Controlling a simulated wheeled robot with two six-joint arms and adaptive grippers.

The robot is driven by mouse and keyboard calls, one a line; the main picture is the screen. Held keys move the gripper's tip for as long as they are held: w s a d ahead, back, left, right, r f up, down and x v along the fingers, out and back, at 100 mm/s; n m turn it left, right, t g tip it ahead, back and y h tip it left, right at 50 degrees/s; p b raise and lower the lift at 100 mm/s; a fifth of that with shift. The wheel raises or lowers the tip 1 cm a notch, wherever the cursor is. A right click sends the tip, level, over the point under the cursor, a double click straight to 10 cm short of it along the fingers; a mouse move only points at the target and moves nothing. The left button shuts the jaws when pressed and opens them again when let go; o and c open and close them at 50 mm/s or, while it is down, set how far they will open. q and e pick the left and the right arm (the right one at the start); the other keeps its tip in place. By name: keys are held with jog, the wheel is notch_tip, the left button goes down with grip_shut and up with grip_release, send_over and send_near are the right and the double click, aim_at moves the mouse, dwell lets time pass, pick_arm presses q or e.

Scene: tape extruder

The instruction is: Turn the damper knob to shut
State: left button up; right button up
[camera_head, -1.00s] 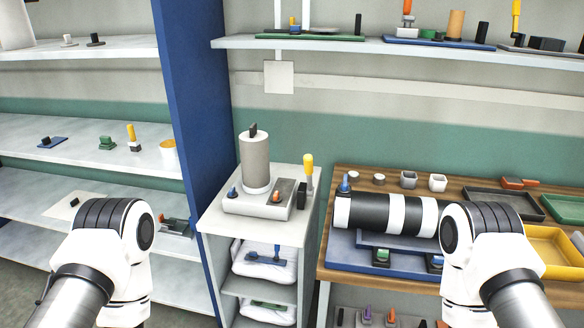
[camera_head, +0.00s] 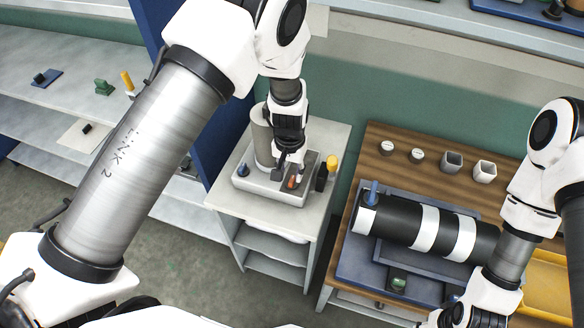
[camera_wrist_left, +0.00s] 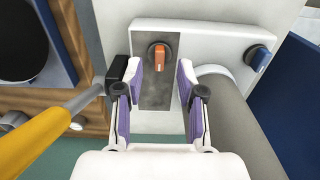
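The extruder has a pale base (camera_head: 256,187) with an upright grey cylinder (camera_head: 262,138) on the small cabinet. An orange knob (camera_head: 292,183) sits on a dark plate on the base; it also shows in the left wrist view (camera_wrist_left: 160,55). A blue knob (camera_head: 243,169) is at the other end of the base, also in the left wrist view (camera_wrist_left: 259,58). I cannot tell which one is the damper. My left gripper (camera_head: 287,172) is open above the base; in the left wrist view its fingers (camera_wrist_left: 158,76) lie either side of the orange knob's line, apart from it. My right gripper's fingers are not clearly visible.
On the wooden table (camera_head: 428,135) are a black-and-white striped cylinder (camera_head: 400,226), small cups and a blue tray. A blue panel (camera_head: 206,140) rises left of the cabinet.

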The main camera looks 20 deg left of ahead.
aim_at(291, 182)
pick_arm(q)
jog(key=f, duration=0.5)
jog(key=shift+w+p, duration=0.3)
jog(key=shift+p, duration=0.05)
jog(key=shift+s, duration=0.15)
grip_shut()
